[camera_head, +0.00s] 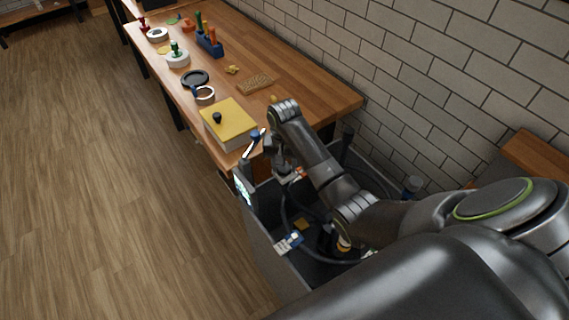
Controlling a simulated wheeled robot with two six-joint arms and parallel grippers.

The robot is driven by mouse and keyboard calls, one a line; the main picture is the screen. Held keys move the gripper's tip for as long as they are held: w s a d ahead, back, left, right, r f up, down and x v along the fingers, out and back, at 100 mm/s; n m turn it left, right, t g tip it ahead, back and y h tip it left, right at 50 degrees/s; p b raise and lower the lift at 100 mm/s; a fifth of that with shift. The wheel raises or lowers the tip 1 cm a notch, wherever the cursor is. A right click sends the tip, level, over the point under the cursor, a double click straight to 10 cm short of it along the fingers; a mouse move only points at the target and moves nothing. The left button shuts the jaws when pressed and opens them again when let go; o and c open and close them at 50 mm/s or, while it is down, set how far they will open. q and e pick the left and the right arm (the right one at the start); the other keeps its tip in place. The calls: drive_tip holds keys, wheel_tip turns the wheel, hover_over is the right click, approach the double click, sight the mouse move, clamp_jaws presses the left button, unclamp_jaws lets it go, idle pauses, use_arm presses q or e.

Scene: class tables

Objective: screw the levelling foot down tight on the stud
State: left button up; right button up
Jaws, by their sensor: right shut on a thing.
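My right gripper (274,150) is beyond the bent wrist of my right arm, just off the near right corner of a block with a yellow top (236,117). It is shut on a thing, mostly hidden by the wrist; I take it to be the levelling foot. A small blue part and a thin pale edge show beside the gripper, and I cannot tell what they belong to. A short black knob-like piece (217,118) stands upright on the yellow top, apart from the gripper. I cannot tell whether it is the stud. My left gripper is not in view.
The wooden table (315,95) also bears a dark ring (195,78), a pale ring (205,94), a white round piece with a green knob (177,59), a blue holder (210,46) with upright handles and a tan mat (256,83). A brick wall runs along its right side.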

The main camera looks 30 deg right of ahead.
idle(0.3)
drive_tip(key=m, duration=0.4)
drive_tip(key=shift+w+m, duration=0.1)
drive_tip(key=shift+m, duration=0.2)
drive_tip(key=m, duration=0.4)
drive_tip(key=shift+w+a+m, duration=0.1)
drive_tip(key=shift+m, duration=0.2)
drive_tip(key=o, duration=1.4)
drive_tip(key=shift+o, duration=0.2)
